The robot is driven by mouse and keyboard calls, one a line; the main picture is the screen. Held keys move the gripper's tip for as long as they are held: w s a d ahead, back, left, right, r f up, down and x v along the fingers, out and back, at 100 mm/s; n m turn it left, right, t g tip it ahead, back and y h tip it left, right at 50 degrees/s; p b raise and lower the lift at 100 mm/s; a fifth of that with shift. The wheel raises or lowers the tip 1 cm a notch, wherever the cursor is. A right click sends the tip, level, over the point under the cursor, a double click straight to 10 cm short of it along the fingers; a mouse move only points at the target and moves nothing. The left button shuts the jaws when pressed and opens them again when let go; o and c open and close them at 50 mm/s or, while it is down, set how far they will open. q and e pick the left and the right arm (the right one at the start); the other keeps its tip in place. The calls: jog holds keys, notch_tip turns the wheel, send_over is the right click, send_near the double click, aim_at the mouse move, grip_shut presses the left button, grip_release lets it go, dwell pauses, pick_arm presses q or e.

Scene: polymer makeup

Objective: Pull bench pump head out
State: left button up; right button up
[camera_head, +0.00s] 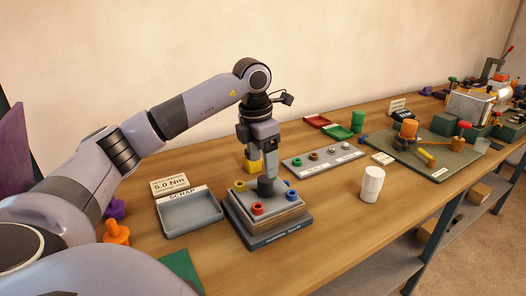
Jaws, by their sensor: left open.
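My left arm comes in from the left, and its gripper (266,178) points straight down over a block-shaped fixture (268,225) on the wooden bench. The gripper is open, with its fingers around or just above a dark cylinder (266,187) at the middle of the fixture's top. I cannot tell whether the fingers touch it. The fixture has a grey top plate with coloured knobs near its corners, including a red one (257,208) in front and a blue one (292,195) at right. Which part is the bench pump head is not clearly marked. My right gripper is not in view.
A grey scrap tray (190,226) stands left of the fixture, with a 5.0 Nm sign (170,185) behind it. A grey plate with rings (322,157) and a white cylinder (372,184) stand to the right. Bench is clear in front of the white cylinder.

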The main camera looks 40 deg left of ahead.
aim_at(265, 179)
pick_arm(q)
jog(key=shift+w+d+f+p, duration=0.1)
jog(key=shift+w+f+p, duration=0.1)
jog(key=shift+f, duration=1.55)
jog(key=shift+w+f+p, duration=0.15)
jog(key=shift+f, duration=1.6)
grip_shut()
jog(key=shift+r, duration=0.15)
